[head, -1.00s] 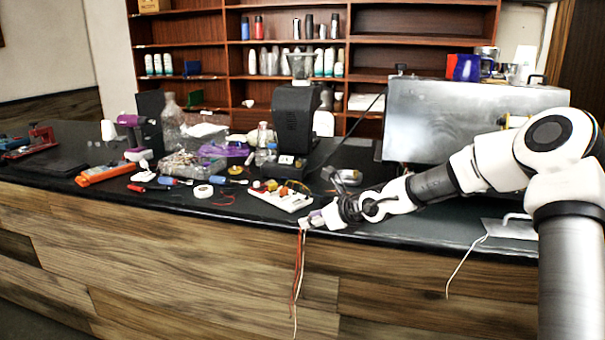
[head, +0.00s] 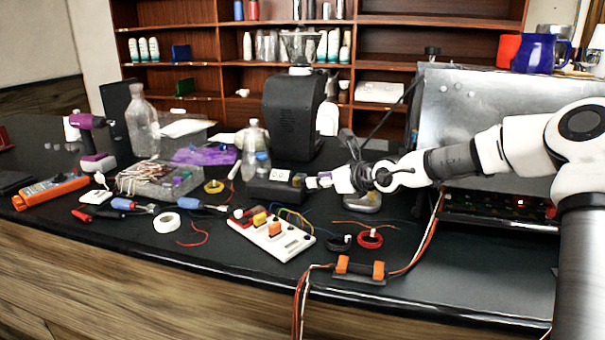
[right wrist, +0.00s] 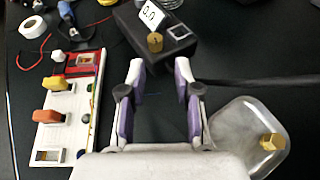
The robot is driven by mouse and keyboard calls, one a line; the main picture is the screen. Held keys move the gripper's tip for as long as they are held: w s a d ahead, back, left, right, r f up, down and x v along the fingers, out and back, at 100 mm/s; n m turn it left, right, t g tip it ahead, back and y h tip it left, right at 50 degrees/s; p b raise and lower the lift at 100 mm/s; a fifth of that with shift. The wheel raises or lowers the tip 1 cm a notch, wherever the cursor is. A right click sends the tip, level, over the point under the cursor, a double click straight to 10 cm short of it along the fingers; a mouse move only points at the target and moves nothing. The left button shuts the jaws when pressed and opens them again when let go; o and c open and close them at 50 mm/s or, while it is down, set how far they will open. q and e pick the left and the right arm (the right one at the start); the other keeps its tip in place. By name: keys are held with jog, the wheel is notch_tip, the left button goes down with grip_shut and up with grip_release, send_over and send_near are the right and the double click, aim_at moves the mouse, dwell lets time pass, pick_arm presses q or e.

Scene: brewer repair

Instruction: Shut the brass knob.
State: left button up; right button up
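A small brass knob (right wrist: 155,42) stands upright on top of a black box (right wrist: 170,32) that has a white display plate (right wrist: 152,14). The box is also in the head view (head: 262,188), beside the tall black machine. My right gripper (right wrist: 160,70) is open and empty, with its two purple-lined fingers pointing at the box. The knob lies just beyond the fingertips, roughly between their lines, apart from them. In the head view the right gripper (head: 318,181) is just right of the box. A second brass piece (right wrist: 271,142) sits on a grey rounded base. My left gripper is out of view.
A white switch board (head: 270,236) lies in front of the box, left of the gripper. The grey base (head: 362,204) is under my right wrist. Wire coils (head: 370,239) and an orange-ended connector (head: 360,270) lie near the front edge. A metal cabinet (head: 470,110) stands at right.

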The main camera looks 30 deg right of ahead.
aim_at(299, 181)
jog(key=p+x, duration=0.3)
jog(key=x, duration=0.3)
jog(key=shift+w+a, duration=0.1)
jog(key=shift+a, duration=0.05)
jog(key=shift+w+a+p, duration=0.1)
jog(key=shift+w+p, duration=0.15)
jog(key=shift+p, duration=0.05)
jog(key=shift+s+a, duration=0.1)
jog(key=shift+c, duration=0.3)
grip_shut()
